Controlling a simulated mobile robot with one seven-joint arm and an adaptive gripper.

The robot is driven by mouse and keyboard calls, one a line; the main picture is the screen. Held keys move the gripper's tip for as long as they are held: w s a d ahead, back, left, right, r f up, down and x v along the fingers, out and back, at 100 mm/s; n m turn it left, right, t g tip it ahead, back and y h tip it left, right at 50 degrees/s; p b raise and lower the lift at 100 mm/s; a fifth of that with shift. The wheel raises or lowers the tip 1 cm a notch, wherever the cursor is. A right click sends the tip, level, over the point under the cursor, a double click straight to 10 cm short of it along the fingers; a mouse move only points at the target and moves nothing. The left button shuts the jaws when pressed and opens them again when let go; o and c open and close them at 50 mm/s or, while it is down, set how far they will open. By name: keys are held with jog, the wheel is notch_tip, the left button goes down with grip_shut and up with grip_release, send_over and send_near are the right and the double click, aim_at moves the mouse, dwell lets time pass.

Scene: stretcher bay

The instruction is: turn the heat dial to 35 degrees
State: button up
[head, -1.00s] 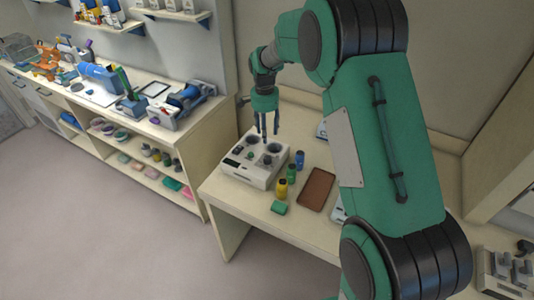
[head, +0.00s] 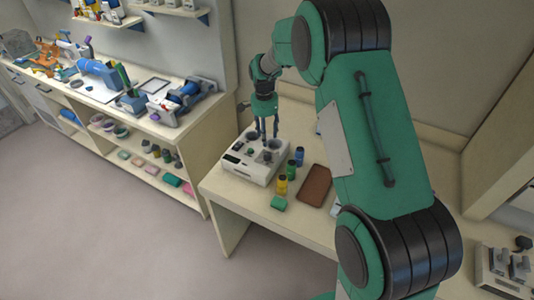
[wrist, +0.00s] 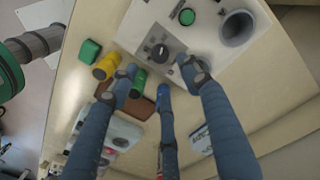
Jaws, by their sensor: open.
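The white heater unit (head: 256,170) stands on the table, with round wells and small controls on its top. Its dark heat dial (wrist: 158,50) shows in the wrist view on a pale panel with marks around it; the marks are too small to read. The dial also shows in the head view (head: 267,156). My gripper (head: 266,138) is above the unit, fingers pointing down, open and empty. In the wrist view my gripper (wrist: 160,82) has its blue fingers spread beside the dial in the picture, with no visible contact.
A green button (wrist: 187,17) and a grey well (wrist: 238,27) lie near the dial. A yellow bottle (head: 282,186), green bottle (head: 292,170), blue bottle (head: 299,156), green block (head: 279,203) and brown tray (head: 314,184) stand right of the unit. A cluttered shelf bench stands left.

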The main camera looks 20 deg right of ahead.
aim_at(267, 154)
jog(key=f, duration=1)
jog(key=shift+s+d+f, duration=0.15)
jog(key=shift+s+f, duration=0.05)
jog(key=shift+f, duration=0.1)
jog(key=shift+c, duration=0.2)
jog(key=c, duration=1.1)
